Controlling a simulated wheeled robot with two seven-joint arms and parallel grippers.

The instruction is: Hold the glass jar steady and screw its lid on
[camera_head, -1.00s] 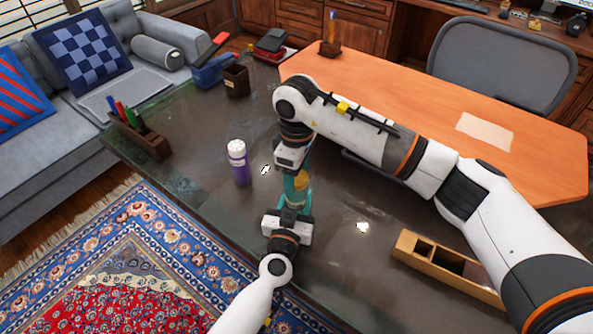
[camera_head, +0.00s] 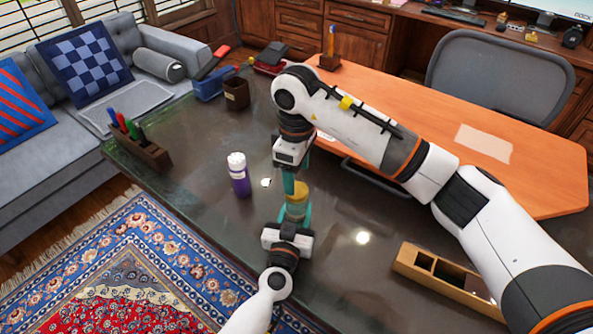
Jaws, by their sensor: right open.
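The glass jar (camera_head: 297,205) stands between my two grippers near the middle of the dark table, with a yellow-gold part (camera_head: 298,190) at its top that looks like the lid. My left gripper (camera_head: 294,214) comes from the near side, its teal fingers around the jar's lower part, and appears shut on it. My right gripper (camera_head: 289,184) comes from the far side. It is open, its teal fingertips close beside the yellow part. The fingers hide much of the jar, and I cannot tell how the lid sits.
A purple bottle with a white cap (camera_head: 238,175) stands left of the jar. A pen holder (camera_head: 140,147), a dark cup (camera_head: 236,93) and a wooden organizer (camera_head: 447,281) are on the dark table (camera_head: 195,185). An orange desktop (camera_head: 540,185) lies behind my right arm.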

